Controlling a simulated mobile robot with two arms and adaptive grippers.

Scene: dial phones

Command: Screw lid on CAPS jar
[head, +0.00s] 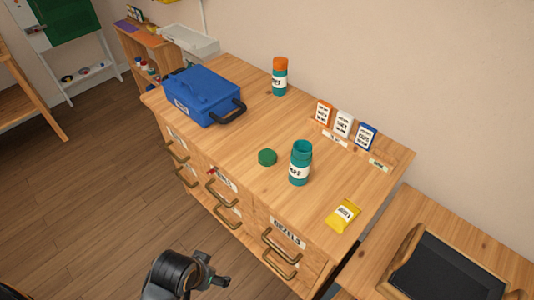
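An open teal jar (300,152) with a white label stands upright on the wooden cabinet top; its lettering is too small to read surely. A green round lid (267,157) lies flat on the wood just left of it, apart from the jar. A second teal jar (279,88) stands further back with an orange lid (280,64) on it. A black part of my arm, seemingly the left, shows at the bottom edge with what looks like its gripper (212,273), low in front of the cabinet and away from jar and lid. Its fingers are unclear. My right gripper is not visible.
A blue toolbox (203,96) with a black handle stands at the left of the cabinet top (240,130). Small boxes (343,124) stand in a rack at the back right. A yellow packet (343,215) lies near the right front. Drawer handles (281,246) stick out in front.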

